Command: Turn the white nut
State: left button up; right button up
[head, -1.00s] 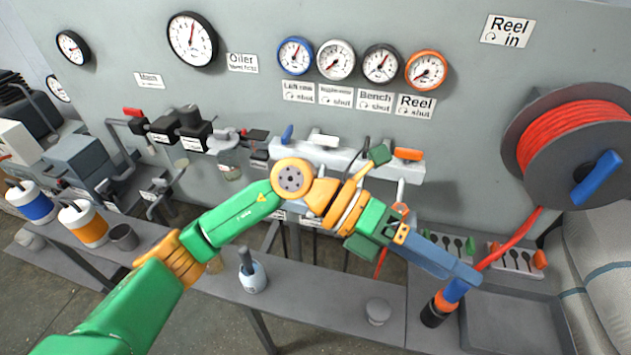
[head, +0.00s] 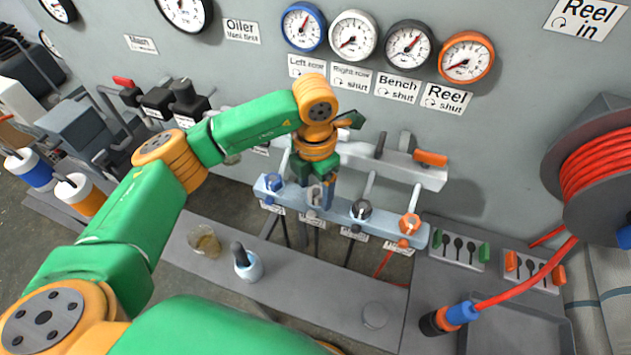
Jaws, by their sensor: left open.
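The white nut (head: 315,196) sits on the light blue rail, second from the left in a row with a blue nut (head: 273,183), a black nut (head: 361,210) and an orange nut (head: 409,224). My left gripper (head: 313,192) points down over the white nut, with its fingers open around or just above it. The fingers partly hide the nut, and I cannot tell whether they touch it. The white-rimmed gauge (head: 353,36) is on the wall above, over a label that reads "Right row shut". My right gripper is not in view.
Pipes rise from the nuts to an upper rail with an orange handle (head: 430,159). A small jar with a dark-handled tool (head: 248,264) and a glass cup (head: 204,241) stand on the bench (head: 310,280). The hose reel (head: 590,190) is at the right.

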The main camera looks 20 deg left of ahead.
pick_arm(q)
jog(key=shift+w+f, duration=0.25)
jog(key=shift+w, duration=0.1)
jog(key=shift+s+r, duration=0.15)
grip_shut()
jog(key=shift+f+m+b, duration=0.2)
jog(key=shift+m+b, duration=0.4)
jog(key=shift+b, duration=0.3)
jog(key=m+b, duration=0.6)
jog(key=m, duration=0.1)
jog(key=shift+r+m, duration=0.1)
jog(key=shift+m, duration=0.3)
jog(key=shift+r+m+b, duration=0.15)
jog(key=shift+m+b, duration=0.5)
jog(key=shift+m, duration=1.35)
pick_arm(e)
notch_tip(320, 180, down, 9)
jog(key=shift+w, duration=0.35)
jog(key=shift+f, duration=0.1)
pick_arm(q)
grip_release()
